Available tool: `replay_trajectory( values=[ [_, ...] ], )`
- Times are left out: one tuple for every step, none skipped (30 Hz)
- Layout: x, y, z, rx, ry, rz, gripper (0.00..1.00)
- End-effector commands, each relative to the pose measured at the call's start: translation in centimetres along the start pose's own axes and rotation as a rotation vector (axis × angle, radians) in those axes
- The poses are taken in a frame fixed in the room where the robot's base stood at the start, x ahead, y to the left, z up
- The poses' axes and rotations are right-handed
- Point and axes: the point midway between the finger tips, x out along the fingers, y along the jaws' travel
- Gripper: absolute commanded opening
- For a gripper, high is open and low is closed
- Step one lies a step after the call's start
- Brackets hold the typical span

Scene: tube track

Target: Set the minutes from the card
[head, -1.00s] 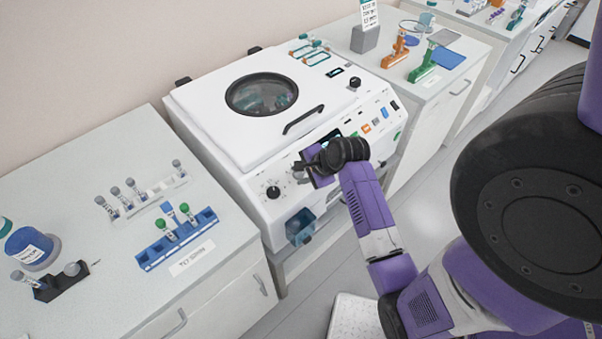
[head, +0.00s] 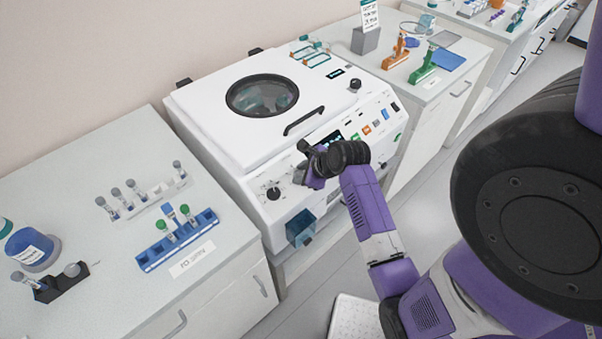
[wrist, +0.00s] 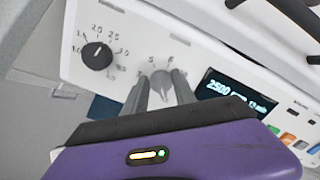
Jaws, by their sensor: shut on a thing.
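The white centrifuge (head: 225,150) has a round window in its lid and a sloped front panel. My gripper (head: 303,172) is at that panel, right of a black dial knob (head: 273,193). In the wrist view, my gripper (wrist: 161,88) is shut on a second, grey knob (wrist: 161,78), with a finger on each side of it. Numbers around this knob show faintly, and its pointer cannot be made out. The black knob (wrist: 97,55) to its left is free. A lit display (wrist: 233,93) on the right reads 2500 and a smaller minutes figure. The card (head: 369,15) stands upright in a grey holder, its text too small to read.
Colored buttons (head: 375,120) lie right of the display. A dark lid handle (head: 304,121) is above the panel and a blue-tinted box (head: 300,228) below it. The left bench holds a blue tube rack (head: 178,240). The right bench holds orange (head: 396,52) and green (head: 424,67) stands.

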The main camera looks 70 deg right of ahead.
Motion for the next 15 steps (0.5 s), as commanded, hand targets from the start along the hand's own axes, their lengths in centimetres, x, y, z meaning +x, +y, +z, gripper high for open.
replay_trajectory(
  values=[
    [-0.03, -0.03, -0.04, 0.011, 0.001, -0.001, 0.0],
    [-0.03, -0.04, -0.04, 0.017, 0.001, -0.002, 0.0],
    [-0.03, -0.04, -0.04, 0.023, 0.001, -0.002, 0.0],
    [-0.03, -0.04, -0.04, 0.026, 0.001, -0.002, 0.0],
    [-0.03, -0.04, -0.04, 0.029, 0.001, -0.002, 0.0],
    [-0.03, -0.04, -0.04, 0.032, 0.001, -0.002, 0.0],
    [-0.03, -0.04, -0.04, 0.033, 0.001, -0.002, 0.0],
    [-0.03, -0.04, -0.05, 0.034, 0.001, -0.002, 0.0],
    [-0.03, -0.04, -0.05, 0.035, 0.001, -0.002, 0.0],
    [-0.03, -0.04, -0.05, 0.036, 0.001, -0.002, 0.0],
    [-0.03, -0.04, -0.05, 0.036, 0.001, -0.002, 0.0],
    [-0.03, -0.04, -0.05, 0.036, 0.001, -0.002, 0.0],
    [-0.03, -0.04, -0.05, 0.036, 0.001, -0.002, 0.0],
    [-0.03, -0.04, -0.05, 0.036, 0.001, -0.002, 0.0],
    [-0.03, -0.04, -0.05, 0.036, 0.001, -0.002, 0.0]
  ],
)
